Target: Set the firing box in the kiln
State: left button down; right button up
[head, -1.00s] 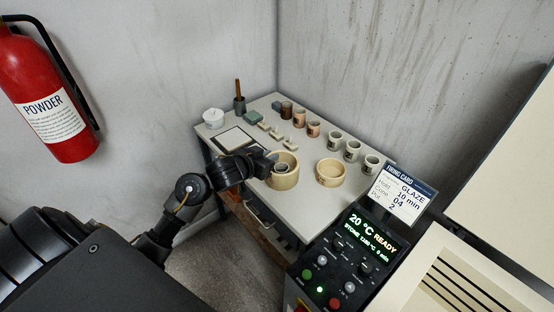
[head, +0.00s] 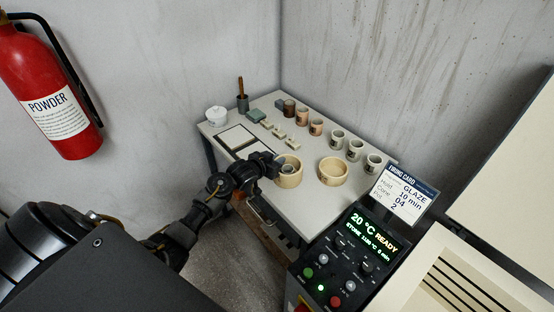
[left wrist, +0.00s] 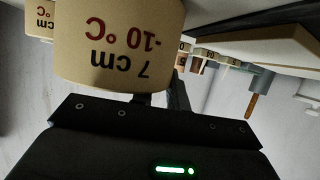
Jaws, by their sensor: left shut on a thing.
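My left gripper (head: 277,168) is shut on the wall of a round tan firing box (head: 290,178) at the table's near side. In the left wrist view this firing box (left wrist: 120,45) fills the upper left, its label "7 cm -10 °C" upside down. A small grey round piece (head: 287,168) shows inside it. I cannot tell if the box touches the table. A second, similar tan box (head: 332,173) stands to its right, apart from it. The kiln (head: 420,275) is cream, at lower right, with dark slots; its chamber is not clearly visible. My right gripper is out of view.
A control panel (head: 345,255) reading "20 °C READY" and a firing card (head: 403,195) stand between table and kiln.

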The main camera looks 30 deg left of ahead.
pick_arm(q)
jog(key=shift+f, duration=0.15)
jog(key=c, duration=1.4)
grip_release()
jog(key=shift+o, duration=0.2)
